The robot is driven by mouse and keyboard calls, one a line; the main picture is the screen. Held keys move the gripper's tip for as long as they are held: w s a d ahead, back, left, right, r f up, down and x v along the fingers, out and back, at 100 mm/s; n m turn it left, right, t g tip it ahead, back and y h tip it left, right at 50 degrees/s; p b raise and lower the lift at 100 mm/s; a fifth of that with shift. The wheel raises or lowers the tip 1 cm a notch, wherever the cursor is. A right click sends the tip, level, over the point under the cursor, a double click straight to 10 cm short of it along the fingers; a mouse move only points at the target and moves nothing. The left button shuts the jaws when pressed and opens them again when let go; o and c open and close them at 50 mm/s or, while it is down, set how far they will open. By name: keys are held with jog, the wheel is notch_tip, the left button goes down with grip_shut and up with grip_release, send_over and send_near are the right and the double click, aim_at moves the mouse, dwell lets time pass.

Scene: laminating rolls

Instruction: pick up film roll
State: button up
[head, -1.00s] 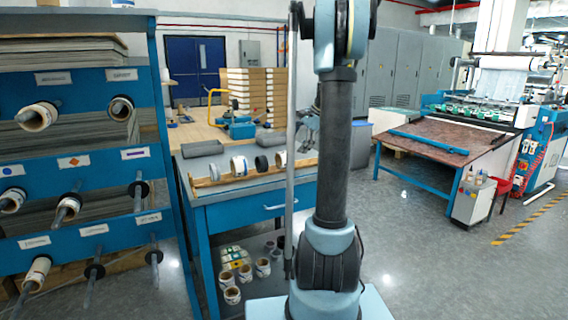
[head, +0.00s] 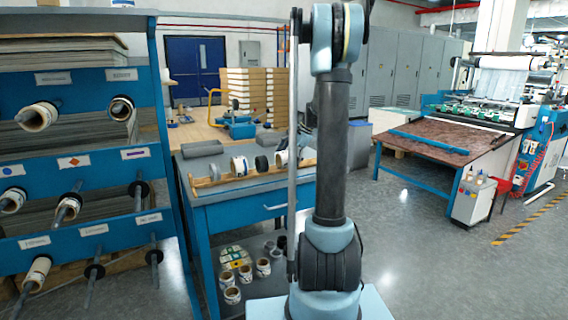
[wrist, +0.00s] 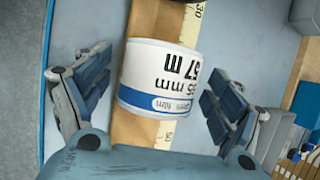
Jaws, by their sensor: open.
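A white film roll (wrist: 159,78) with a blue band and printed width and length lies on a wooden strip in the wrist view. My gripper (wrist: 152,88) is open, with one finger on each side of the roll and gaps between fingers and roll. In the head view a white roll (head: 281,158) sits at the right end of the wooden rack (head: 210,182) on the blue bench. My arm hides part of that area, and the gripper is hard to make out there.
A white roll (head: 239,166) and a dark roll (head: 261,164) share the rack. More rolls (head: 232,294) stand on the bench's lower shelf. A blue roll stand (head: 85,160) is at left.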

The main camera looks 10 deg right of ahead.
jog(key=c, duration=1.2)
jog(key=shift+r, duration=0.1)
